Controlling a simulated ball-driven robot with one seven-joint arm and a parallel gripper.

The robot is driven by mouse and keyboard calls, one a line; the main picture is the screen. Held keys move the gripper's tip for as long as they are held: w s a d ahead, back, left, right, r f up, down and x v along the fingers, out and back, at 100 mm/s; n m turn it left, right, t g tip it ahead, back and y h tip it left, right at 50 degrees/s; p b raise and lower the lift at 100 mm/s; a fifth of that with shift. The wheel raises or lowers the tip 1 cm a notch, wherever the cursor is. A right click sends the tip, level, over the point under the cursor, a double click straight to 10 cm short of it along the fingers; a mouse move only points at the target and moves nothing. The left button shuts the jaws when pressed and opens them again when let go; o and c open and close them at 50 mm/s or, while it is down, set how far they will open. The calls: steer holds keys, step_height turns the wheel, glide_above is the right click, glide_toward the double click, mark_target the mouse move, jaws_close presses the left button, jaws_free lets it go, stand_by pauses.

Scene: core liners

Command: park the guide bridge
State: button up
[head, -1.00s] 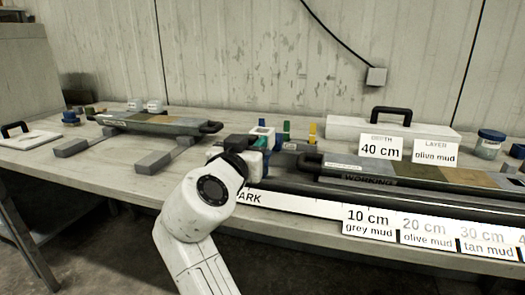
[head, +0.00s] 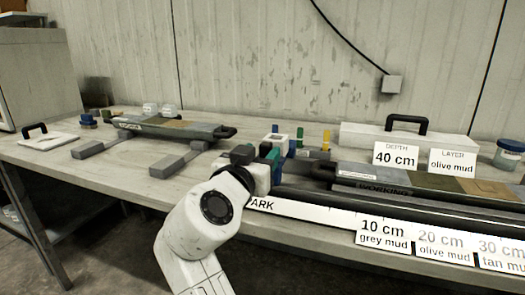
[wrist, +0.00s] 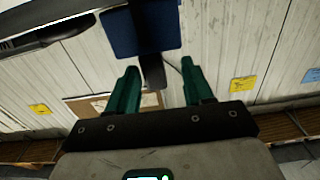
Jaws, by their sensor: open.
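My gripper (head: 258,156) is at the left end of the long dark rail, above the strip marked PARK (head: 262,204). In the wrist view its two green fingers (wrist: 160,82) are spread apart. A dark grey stem under a blue block (wrist: 140,30) shows between and beyond them; I cannot tell whether they touch it. In the head view a white block with a square opening (head: 277,143) stands just behind the fingers, with blue pieces beside it. This appears to be part of the guide bridge, but my wrist and fingers hide its lower part.
The WORKING core liner (head: 430,181) lies right of my gripper, behind signs such as 10 cm grey mud (head: 382,232). Another liner (head: 170,128) rests on grey supports at left. Green and yellow (head: 326,138) uprights stand behind. Bare bench (head: 120,180) lies at left.

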steer(key=v, duration=0.8)
steer(key=shift+s+p, duration=0.3)
steer(key=shift+p, duration=0.1)
steer(key=shift+a, duration=0.15)
